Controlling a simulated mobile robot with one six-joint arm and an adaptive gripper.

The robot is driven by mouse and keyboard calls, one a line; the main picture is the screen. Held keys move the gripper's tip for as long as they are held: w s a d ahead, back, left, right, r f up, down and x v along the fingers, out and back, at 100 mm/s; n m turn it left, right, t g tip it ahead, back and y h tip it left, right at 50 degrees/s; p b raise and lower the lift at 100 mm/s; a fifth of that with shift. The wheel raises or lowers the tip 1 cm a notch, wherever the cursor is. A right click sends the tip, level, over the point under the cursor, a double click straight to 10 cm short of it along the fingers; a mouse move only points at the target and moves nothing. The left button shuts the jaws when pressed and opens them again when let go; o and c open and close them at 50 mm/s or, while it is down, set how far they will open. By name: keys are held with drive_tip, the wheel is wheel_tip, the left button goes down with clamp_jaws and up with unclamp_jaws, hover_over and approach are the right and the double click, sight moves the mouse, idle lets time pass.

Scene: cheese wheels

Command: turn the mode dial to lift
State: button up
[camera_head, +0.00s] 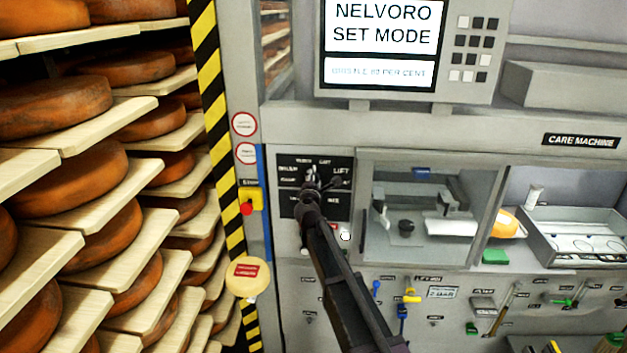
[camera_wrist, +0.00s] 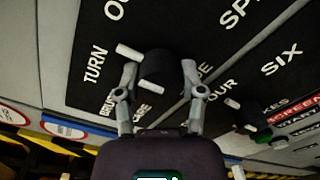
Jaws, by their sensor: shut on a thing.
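The mode dial (camera_wrist: 158,68) is a dark round knob on a black label panel (camera_head: 287,206). My gripper (camera_wrist: 160,74) has one finger on each side of it and is shut on it. A white bar beside the knob in the wrist view points to the upper left, near the word TURN. In the head view my gripper (camera_head: 312,184) covers the dial, and its pointer cannot be made out. The LIFT label (camera_head: 341,170) is to the right of my gripper there. LIFT is not readable in the wrist view.
A screen (camera_head: 380,45) above reads NELVORO SET MODE. A second knob (camera_wrist: 243,113) with a white mark is close by in the wrist view. A red button (camera_head: 247,208) is left of the panel. Cheese shelves (camera_head: 60,200) fill the left; a glazed compartment (camera_head: 418,208) is right.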

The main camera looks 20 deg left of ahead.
drive_tip(key=m, duration=0.7)
drive_tip(key=shift+w+r, duration=0.1)
drive_tip(key=m, duration=0.6)
drive_tip(key=shift+m, duration=0.3)
drive_tip(key=o, duration=1.1)
drive_tip(key=shift+o, duration=0.2)
drive_tip(key=s+d, duration=0.2)
drive_tip(key=s, duration=1)
drive_tip(key=shift+d, duration=0.2)
